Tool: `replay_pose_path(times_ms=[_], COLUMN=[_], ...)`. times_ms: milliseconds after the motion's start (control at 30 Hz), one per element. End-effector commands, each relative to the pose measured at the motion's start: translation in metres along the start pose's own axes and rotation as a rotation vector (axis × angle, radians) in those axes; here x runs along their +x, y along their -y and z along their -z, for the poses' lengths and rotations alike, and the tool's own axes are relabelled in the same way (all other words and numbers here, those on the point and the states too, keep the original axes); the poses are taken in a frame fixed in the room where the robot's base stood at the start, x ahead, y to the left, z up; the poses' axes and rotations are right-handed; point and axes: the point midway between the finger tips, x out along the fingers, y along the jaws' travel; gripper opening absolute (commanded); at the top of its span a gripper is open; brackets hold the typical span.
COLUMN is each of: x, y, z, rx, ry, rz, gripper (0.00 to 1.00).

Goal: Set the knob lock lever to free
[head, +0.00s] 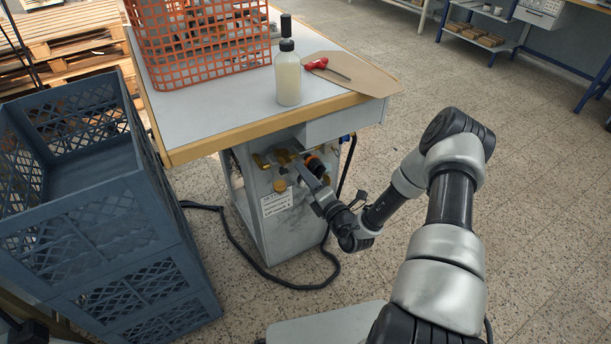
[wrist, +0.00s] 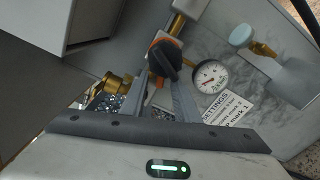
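The knob shows as an orange ring with a black handle or lever (wrist: 166,58) in the wrist view. In the head view it is a small orange and black piece (head: 314,161) on the cabinet front under the table. My gripper (wrist: 160,82) points at it, its two grey fingers apart with the tips close to either side of the black part. I cannot tell whether they touch it. In the head view my gripper (head: 306,176) reaches the cabinet from the right. The fingers partly hide the fittings, and no lever marking is readable.
A round pressure gauge (wrist: 211,77) and a settings label (wrist: 226,108) sit right of the knob. Brass fittings (wrist: 116,82) are at its left. The table (head: 215,115) overhangs the cabinet (head: 287,232). Blue crates (head: 95,235) stand left; a black hose lies on the floor.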

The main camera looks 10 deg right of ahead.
Motion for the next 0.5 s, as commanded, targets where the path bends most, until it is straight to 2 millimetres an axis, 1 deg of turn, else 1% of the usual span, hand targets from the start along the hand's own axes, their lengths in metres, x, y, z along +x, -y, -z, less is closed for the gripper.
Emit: replay_pose_path(times_ms=[33,100,200,500], x=[-0.0002,-0.0003,-0.0004,-0.0006], y=[0.0,0.0,0.0001,0.0009], z=[0.0,0.0001,0.0001,0.0001], rx=[0.0,0.0,0.0,-0.016], ry=[0.0,0.0,0.0,0.0], rz=[0.0,0.0,0.0,0.0], gripper=[0.26,0.15,0.0,0.0])
